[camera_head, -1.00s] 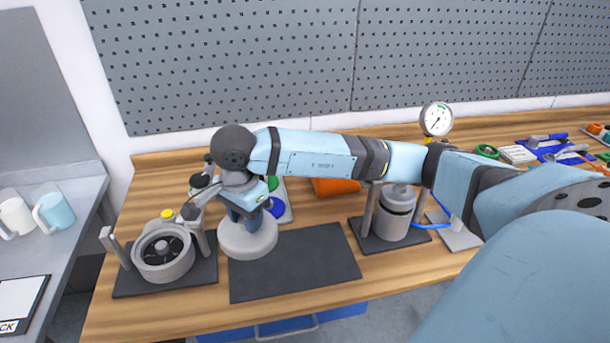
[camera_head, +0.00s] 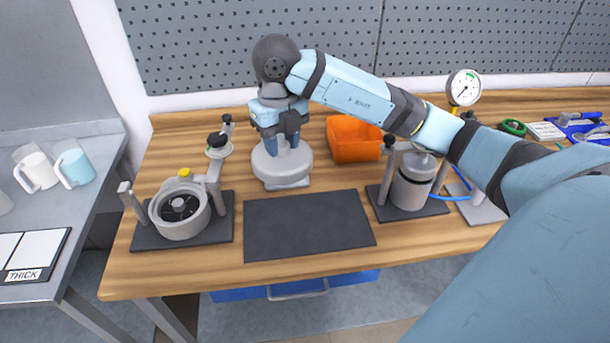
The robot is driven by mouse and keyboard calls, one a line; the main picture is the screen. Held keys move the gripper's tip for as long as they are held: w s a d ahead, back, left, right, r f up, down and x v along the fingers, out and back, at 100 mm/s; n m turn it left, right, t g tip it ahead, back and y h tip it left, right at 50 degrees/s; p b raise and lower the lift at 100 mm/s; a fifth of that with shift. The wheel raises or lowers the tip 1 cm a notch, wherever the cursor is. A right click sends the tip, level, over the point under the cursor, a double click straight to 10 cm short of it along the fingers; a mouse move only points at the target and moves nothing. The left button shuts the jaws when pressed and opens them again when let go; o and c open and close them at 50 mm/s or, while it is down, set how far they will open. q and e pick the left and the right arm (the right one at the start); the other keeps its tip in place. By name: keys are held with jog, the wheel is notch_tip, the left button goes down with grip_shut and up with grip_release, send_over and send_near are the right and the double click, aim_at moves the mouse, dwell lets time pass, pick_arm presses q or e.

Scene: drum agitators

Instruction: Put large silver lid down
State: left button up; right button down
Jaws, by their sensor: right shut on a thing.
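The large silver lid (camera_head: 282,168) is a round, pale grey disc behind the dark mat. My right gripper (camera_head: 287,142) points down over it and is shut on its middle; the fingertips are mostly hidden by the gripper body. The lid hides most of a flat grey piece beneath it, and I cannot tell whether the two touch. An open drum agitator (camera_head: 180,212) stands at the left with its inside showing. My left gripper is not in view.
The dark mat (camera_head: 308,224) is bare. A second agitator (camera_head: 411,181) with a closed drum and a pressure gauge (camera_head: 463,87) stand further right.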

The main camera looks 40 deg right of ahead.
jog(key=shift+f, duration=0.25)
jog(key=shift+f+b, duration=0.4)
jog(key=shift+f, duration=9.3)
jog(key=shift+f, duration=0.15)
jog(key=c, duration=0.7)
grip_release()
jog(key=shift+c, duration=0.2)
